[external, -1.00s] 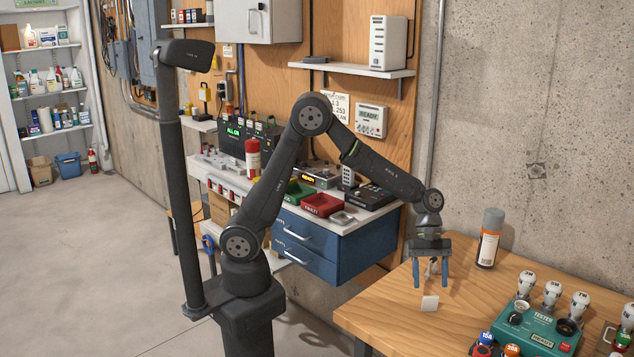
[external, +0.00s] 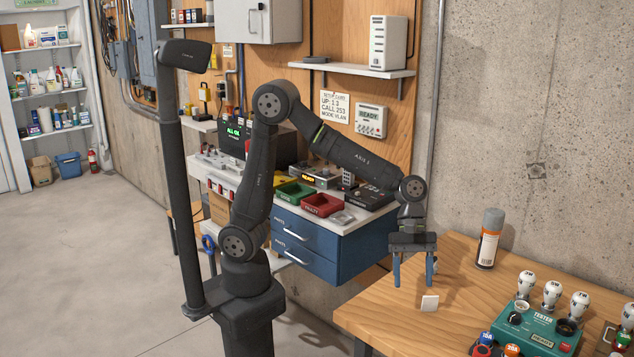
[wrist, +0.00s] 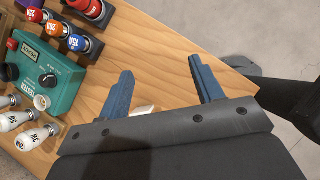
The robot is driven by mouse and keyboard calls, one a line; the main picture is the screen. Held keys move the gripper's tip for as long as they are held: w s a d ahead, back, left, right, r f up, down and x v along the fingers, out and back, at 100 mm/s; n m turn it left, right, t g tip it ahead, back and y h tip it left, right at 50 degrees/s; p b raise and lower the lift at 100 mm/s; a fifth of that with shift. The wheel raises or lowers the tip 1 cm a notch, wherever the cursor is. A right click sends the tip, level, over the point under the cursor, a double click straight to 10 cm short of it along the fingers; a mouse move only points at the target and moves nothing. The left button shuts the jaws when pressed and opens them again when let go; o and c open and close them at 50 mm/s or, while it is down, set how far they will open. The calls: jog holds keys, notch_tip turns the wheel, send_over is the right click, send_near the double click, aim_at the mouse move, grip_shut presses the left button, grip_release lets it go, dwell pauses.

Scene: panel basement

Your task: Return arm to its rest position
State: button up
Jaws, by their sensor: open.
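My gripper (external: 413,270) is open and empty, with its blue fingers pointing down above the near left part of the wooden table (external: 384,308). In the wrist view the two blue fingers of my gripper (wrist: 163,88) stand wide apart with nothing between them. My arm is bent, with its elbow high over the blue drawer cabinet.
A green tester (external: 537,331) with several bulbs stands at the table's right. A spray can (external: 489,238) stands near the wall. Left of the table is the blue drawer cabinet (external: 335,252) with a green tray (external: 294,193) and a red tray (external: 323,205). A dark post stands left of my arm.

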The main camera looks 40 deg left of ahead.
jog(key=w+a+r+n+t+h, duration=0.1)
jog(key=w+a+r+n, duration=0.15)
jog(key=w, duration=0.55)
jog(key=w+a+r+n+t, duration=0.15)
jog(key=w+a, duration=0.25)
jog(key=w, duration=0.4)
jog(key=w+a+r+n+t+h, duration=0.1)
jog(key=w+a+n, duration=0.2)
jog(key=w, duration=0.5)
jog(key=w+a+r+n+t, duration=0.1)
jog(key=w+a+r+n, duration=0.1)
jog(key=w+a, duration=0.6)
jog(key=w+a+r+n+t, duration=0.2)
jog(key=w+a+n, duration=0.2)
jog(key=w+a, duration=0.5)
jog(key=a, duration=0.4)
jog(key=shift+w+a, duration=0.2)
jog(key=shift+t, duration=0.25)
jog(key=s+d+f+m+g, duration=0.1)
jog(key=s+d+m, duration=0.1)
jog(key=s+d, duration=0.4)
jog(key=s+d+f+m+g, duration=0.1)
jog(key=s+d+f+m, duration=0.1)
jog(key=s+d, duration=0.4)
jog(key=shift+s+d+m+g, duration=0.15)
jog(key=shift+d+m+g, duration=0.2)
jog(key=shift+d, duration=2.15)
jog(key=shift+f, duration=0.1)
